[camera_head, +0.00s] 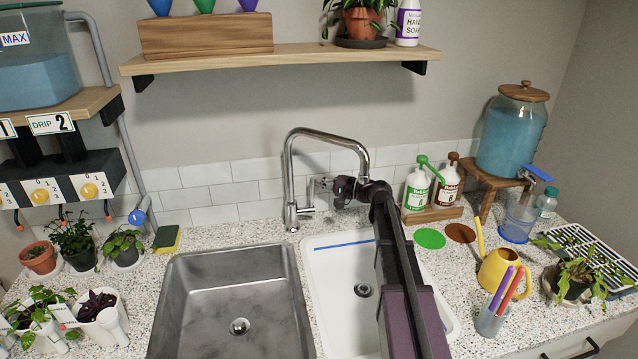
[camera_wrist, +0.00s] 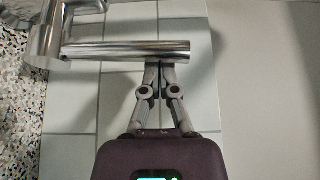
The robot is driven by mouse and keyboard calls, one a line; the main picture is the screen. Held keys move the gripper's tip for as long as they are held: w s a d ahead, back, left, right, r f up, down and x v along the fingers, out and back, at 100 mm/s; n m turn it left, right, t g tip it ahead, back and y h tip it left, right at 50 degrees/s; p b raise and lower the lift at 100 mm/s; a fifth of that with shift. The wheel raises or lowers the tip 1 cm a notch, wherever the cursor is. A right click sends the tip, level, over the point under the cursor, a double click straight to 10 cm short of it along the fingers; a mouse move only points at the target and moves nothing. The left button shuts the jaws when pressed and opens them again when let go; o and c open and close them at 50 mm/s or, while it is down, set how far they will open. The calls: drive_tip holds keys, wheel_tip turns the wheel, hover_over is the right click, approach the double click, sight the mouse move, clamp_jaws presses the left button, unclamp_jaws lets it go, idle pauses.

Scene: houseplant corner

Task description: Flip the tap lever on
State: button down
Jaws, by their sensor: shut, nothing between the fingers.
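The chrome tap (camera_head: 289,170) stands behind the two sinks, and its curved spout reaches right over the right sink. My gripper (camera_head: 318,186) is shut and empty, just right of the tap. In the wrist view my gripper's fingertips (camera_wrist: 160,64) are together at the bar's lower edge, near its free end. I cannot tell whether they touch it.
The steel left sink (camera_head: 215,290) and white right sink (camera_head: 335,275) are empty. Green and brown pump bottles (camera_head: 417,190) stand right of my arm. A yellow watering can (camera_head: 498,270) and pen cup (camera_head: 490,322) are further right. A sponge (camera_head: 167,238) lies left of the tap.

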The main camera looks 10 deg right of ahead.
drive_tip(key=shift+s+n+y+b, duration=0.3)
drive_tip(key=shift+s+n, duration=0.1)
drive_tip(key=shift+n, duration=0.1)
drive_tip(key=shift+s, duration=0.1)
drive_tip(key=shift+s+f+n+t+y+b, duration=0.15)
drive_tip(key=shift+s+f+n+y+b, duration=0.15)
drive_tip(key=shift+s+n+b, duration=0.55)
drive_tip(key=shift+s+f+n+t+y+b, duration=0.1)
drive_tip(key=shift+s+f+n+y+b, duration=0.1)
drive_tip(key=shift+s+n+y+b, duration=0.55)
drive_tip(key=shift+s+f+n+t+y+b, duration=0.2)
drive_tip(key=shift+s+n+b, duration=0.4)
drive_tip(key=shift+s+b, duration=0.4)
drive_tip(key=shift+s+g, duration=0.15)
drive_tip(key=shift+g, duration=0.1)
drive_tip(key=shift+f+h, duration=0.1)
drive_tip(key=shift+h, duration=0.15)
